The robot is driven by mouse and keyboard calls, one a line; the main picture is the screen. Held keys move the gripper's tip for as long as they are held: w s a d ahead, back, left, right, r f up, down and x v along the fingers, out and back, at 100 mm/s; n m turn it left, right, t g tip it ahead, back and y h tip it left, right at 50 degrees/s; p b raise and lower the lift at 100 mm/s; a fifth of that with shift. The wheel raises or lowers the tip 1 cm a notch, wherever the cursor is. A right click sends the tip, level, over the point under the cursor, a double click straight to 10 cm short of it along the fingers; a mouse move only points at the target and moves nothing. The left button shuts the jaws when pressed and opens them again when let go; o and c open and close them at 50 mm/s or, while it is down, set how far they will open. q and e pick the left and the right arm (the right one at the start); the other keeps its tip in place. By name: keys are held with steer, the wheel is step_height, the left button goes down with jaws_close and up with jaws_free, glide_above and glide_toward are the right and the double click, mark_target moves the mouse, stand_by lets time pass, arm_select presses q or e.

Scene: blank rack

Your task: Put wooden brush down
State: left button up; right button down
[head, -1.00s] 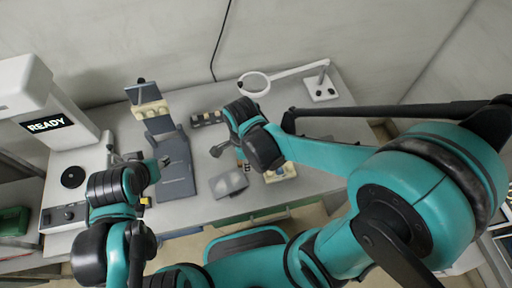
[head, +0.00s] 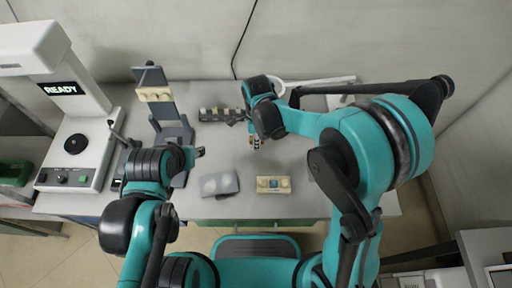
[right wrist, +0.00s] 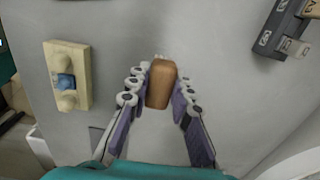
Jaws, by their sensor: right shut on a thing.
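The wooden brush (right wrist: 161,84) shows in the right wrist view as a brown wooden block between the two fingers. My right gripper (right wrist: 159,96) is shut on it, with a finger along each side. In the head view the right gripper (head: 256,141) hangs over the grey table, behind the cream tray, and mostly hides the brush. Whether the brush touches the table cannot be told. My left gripper (head: 197,153) is at the left, beside the grey stand; its jaws are too small to read.
A cream tray (head: 267,189) with a blue piece lies on the grey table (head: 310,205), beside a grey slab (head: 220,184). A dark rack (head: 218,115) lies behind. A grey stand (head: 178,133) and a READY machine (head: 88,162) stand left. Bare table surrounds the right gripper.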

steer(key=shift+w+a+f, duration=0.2)
steer(key=shift+a, duration=0.05)
steer(key=shift+f, duration=0.3)
steer(key=shift+f+b, duration=0.9)
steer(key=shift+f, duration=0.75)
steer(key=shift+f, duration=0.15)
steer(key=c, duration=1.3)
jaws_free()
steer(key=shift+c, duration=0.2)
